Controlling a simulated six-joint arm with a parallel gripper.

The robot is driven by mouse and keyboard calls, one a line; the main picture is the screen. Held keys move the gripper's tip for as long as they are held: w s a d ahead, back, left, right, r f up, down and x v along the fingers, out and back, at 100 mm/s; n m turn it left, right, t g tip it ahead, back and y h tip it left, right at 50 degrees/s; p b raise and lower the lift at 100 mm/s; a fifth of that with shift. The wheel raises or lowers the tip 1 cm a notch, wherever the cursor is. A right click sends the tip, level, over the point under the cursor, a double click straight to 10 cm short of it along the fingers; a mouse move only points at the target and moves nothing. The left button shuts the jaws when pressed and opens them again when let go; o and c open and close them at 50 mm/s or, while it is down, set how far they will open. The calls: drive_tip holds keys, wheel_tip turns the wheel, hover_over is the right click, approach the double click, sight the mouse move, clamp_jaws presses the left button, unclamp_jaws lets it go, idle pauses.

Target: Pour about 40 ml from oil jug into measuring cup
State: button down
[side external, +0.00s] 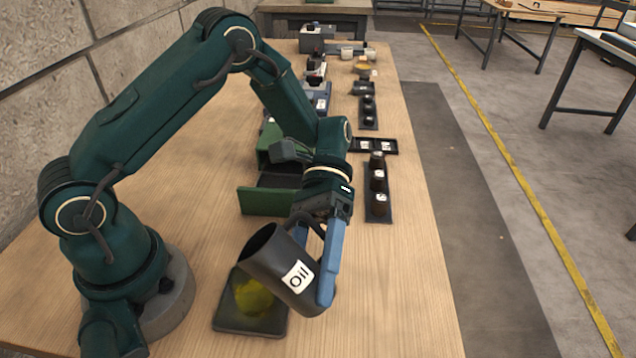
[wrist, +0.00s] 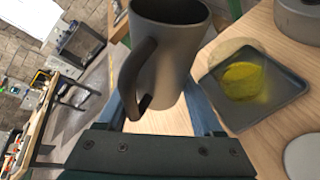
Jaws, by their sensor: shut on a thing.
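The dark grey oil jug (side external: 275,262), labelled "Oil", is tilted with its mouth toward the upper left in the side view. My gripper (side external: 328,270) has its blue fingers shut on it. In the wrist view the jug (wrist: 180,55) and its handle show between the fingers of my gripper (wrist: 160,108). A yellow, see-through mass (side external: 252,298) sits on a dark square tray (side external: 232,325), below and partly behind the jug; it also shows in the wrist view (wrist: 243,80). It looks like oil in a clear measuring cup, but the cup's walls are hard to make out. No falling stream shows.
A green open box (side external: 265,201) stands behind the jug. Several dark containers on a narrow rack (side external: 377,205) line the table's right side. More items stand at the far end. The wooden table (side external: 400,310) is clear at the front right.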

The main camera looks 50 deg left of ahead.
drive_tip(key=shift+r, duration=0.1)
idle(0.3)
drive_tip(key=shift+r, duration=0.15)
drive_tip(key=shift+n, duration=0.4)
drive_tip(key=f, duration=0.1)
drive_tip(key=f+y, duration=0.1)
drive_tip(key=shift+w+d+f+n, duration=0.1)
drive_tip(key=shift+d+f+n, duration=0.2)
drive_tip(key=shift+n, duration=0.1)
drive_tip(key=shift+w+d+f+g, duration=0.1)
drive_tip(key=shift+f+g, duration=0.15)
drive_tip(key=shift+g, duration=0.05)
drive_tip(key=shift+w+d+f+n+g+y, duration=0.1)
drive_tip(key=shift+d+n+g+y, duration=0.1)
drive_tip(key=shift+n+y, duration=0.35)
drive_tip(key=shift+w+d+f+n+g+y, duration=0.1)
drive_tip(key=shift+d+n+g+y, duration=0.2)
drive_tip(key=shift+n, duration=0.45)
drive_tip(key=shift+a, duration=0.15)
drive_tip(key=shift+w+d+f+n+y, duration=0.1)
drive_tip(key=shift+d+f+n+y, duration=0.1)
drive_tip(key=shift+f+n, duration=0.25)
drive_tip(key=shift+d+f+n+y, duration=0.1)
drive_tip(key=shift+f+n+y, duration=0.05)
drive_tip(key=shift+f+n, duration=0.3)
